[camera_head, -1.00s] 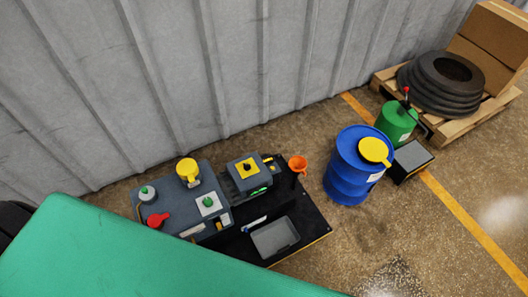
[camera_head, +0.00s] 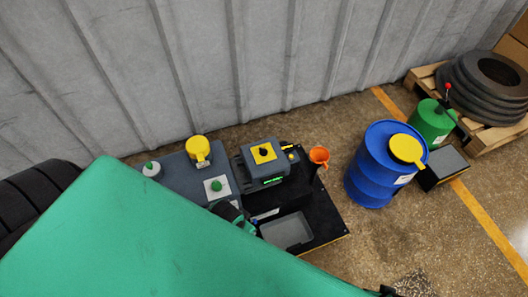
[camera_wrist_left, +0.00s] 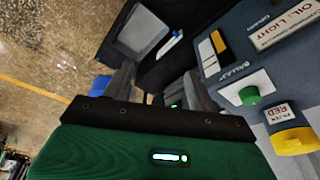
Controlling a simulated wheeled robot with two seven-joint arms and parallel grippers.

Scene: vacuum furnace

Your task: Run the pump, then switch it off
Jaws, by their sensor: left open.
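The pump (camera_head: 190,167) is a dark grey unit with a yellow cap (camera_head: 198,149) and a green knob on a white plate (camera_head: 217,186). On its motor box, a yellow plate carries a black rotary switch (camera_head: 264,152), with a green lit strip (camera_head: 272,181) below. My left gripper (camera_head: 230,212) is over the pump's front side, partly hidden by my teal arm. In the left wrist view its fingers (camera_wrist_left: 160,94) are apart with nothing clearly held; the green knob (camera_wrist_left: 250,95) is to their right. The rotary switch is not distinguishable there. My right gripper is not identifiable.
A grey tray (camera_head: 286,231) and an orange funnel (camera_head: 319,156) are on the black base. A corrugated wall (camera_head: 250,60) is behind.

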